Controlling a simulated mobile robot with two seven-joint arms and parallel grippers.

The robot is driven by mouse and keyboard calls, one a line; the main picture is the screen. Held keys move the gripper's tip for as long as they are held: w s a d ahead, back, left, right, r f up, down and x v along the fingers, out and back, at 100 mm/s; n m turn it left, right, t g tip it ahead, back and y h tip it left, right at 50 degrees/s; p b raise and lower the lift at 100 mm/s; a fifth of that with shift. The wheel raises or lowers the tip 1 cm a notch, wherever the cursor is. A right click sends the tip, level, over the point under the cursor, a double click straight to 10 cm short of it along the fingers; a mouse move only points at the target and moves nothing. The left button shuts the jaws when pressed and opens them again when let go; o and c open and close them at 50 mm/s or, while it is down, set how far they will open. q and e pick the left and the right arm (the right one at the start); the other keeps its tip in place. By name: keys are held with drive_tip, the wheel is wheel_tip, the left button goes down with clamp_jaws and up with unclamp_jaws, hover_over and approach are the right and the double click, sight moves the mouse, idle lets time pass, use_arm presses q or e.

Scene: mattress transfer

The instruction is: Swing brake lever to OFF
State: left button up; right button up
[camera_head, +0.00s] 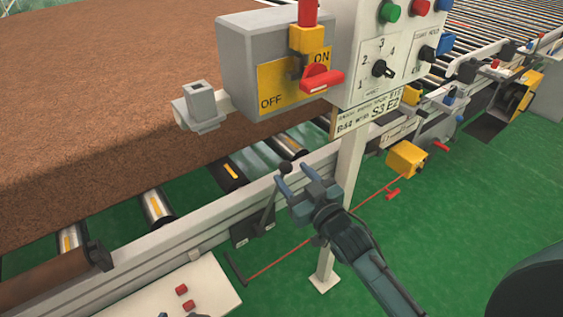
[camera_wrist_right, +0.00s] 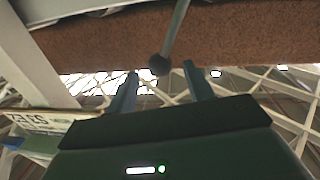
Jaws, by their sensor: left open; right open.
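A lever with a black ball knob (camera_head: 285,168) stands on a dark bracket on the conveyor's side rail, its rod leaning up to the right. My right gripper (camera_head: 297,178) is open with its fingertips close to the knob. In the right wrist view the knob (camera_wrist_right: 159,64) shows between the tips of the two open fingers (camera_wrist_right: 161,75); contact cannot be told. A grey box carries a yellow OFF/ON plate (camera_head: 272,88), with a red handle (camera_head: 321,80) at the ON side.
A brown mattress block (camera_head: 105,110) lies on the rollers at left. A white control panel (camera_head: 365,60) stands on a white post (camera_head: 345,185) close to my right gripper. A white panel with red buttons (camera_head: 195,275) is at the lower left. Green floor is open at right.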

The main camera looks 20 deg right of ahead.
sight(282, 163)
drive_tip(key=x, duration=0.6)
drive_tip(key=shift+c, duration=0.2)
clamp_jaws()
